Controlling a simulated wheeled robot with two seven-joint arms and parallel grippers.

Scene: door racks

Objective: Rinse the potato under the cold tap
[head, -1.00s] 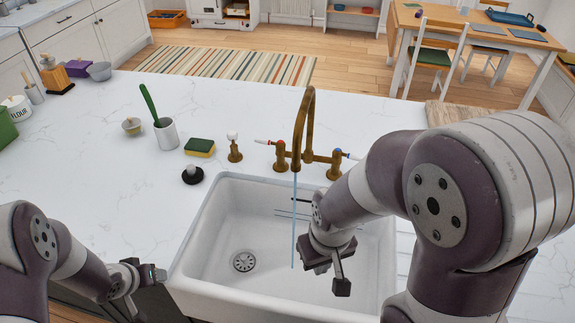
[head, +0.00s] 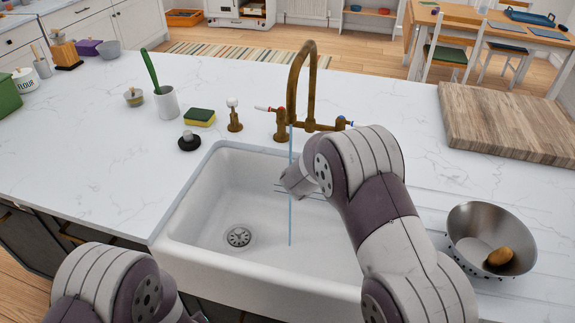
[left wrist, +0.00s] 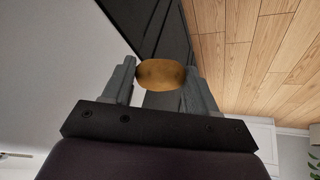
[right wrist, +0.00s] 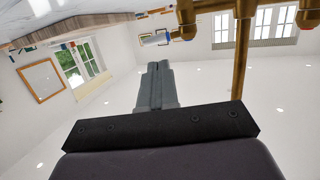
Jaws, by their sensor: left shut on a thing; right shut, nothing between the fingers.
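A brown potato (left wrist: 160,74) is between the fingers of my left gripper (left wrist: 160,80), which is shut on it; this gripper is outside the head view. A brass tap (head: 306,85) stands behind the white sink (head: 205,262). A thin blue stream (head: 290,195) falls from its spout into the basin. The blue-marked cold handle (head: 344,124) is at the tap's right and shows in the right wrist view (right wrist: 155,39). My right gripper (right wrist: 156,68) is shut and empty, with its tips below that handle in the picture. My right arm hides most of it in the head view.
A metal colander (head: 462,240) with another potato (head: 500,256) stands right of the sink. A wooden board (head: 510,125) lies behind it. A sponge (head: 199,117), a black plug (head: 189,141) and a cup with a green brush (head: 166,103) stand left of the tap.

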